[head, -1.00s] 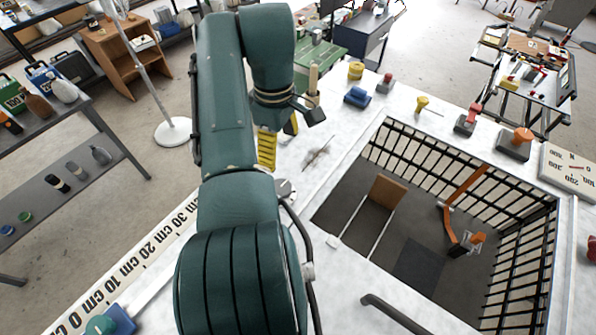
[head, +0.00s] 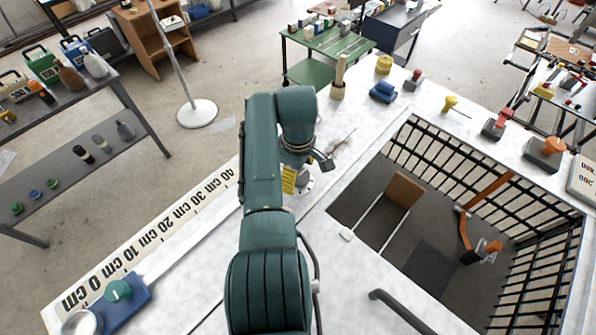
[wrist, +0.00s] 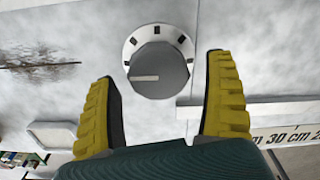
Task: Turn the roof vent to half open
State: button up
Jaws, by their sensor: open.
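A round grey knob (wrist: 158,70) with a pale pointer line sits on a white dial ring with black marks, on the white speckled top. The pointer points left in the wrist view. No label on it is readable, so I cannot tell for sure that it is the roof vent control. My gripper (wrist: 164,72) has its two yellow fingers wide apart, one on each side of the knob, with gaps and nothing held. In the head view my gripper (head: 289,180) hangs beside the knob's dial (head: 307,184), which it partly hides.
A barred pit (head: 425,258) opens to the right. A ruler strip (head: 150,240) and a blue slider base (head: 128,308) with a green knob lie at left. A wooden peg (head: 339,78), blue block (head: 383,92) and several coloured controls line the far edge.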

jog(key=shift+c, duration=0.3)
jog(key=c, duration=1.1)
jog(key=shift+f+m, duration=0.1)
jog(key=shift+m, duration=0.2)
jog(key=m+b, duration=0.1)
jog(key=m, duration=0.2)
jog(key=shift+w, duration=0.1)
jog(key=m, duration=0.5)
jog(key=shift+d, duration=0.1)
jog(key=m, duration=0.4)
jog(key=shift+d, duration=0.1)
jog(key=m, duration=0.5)
jog(key=shift+d, duration=0.1)
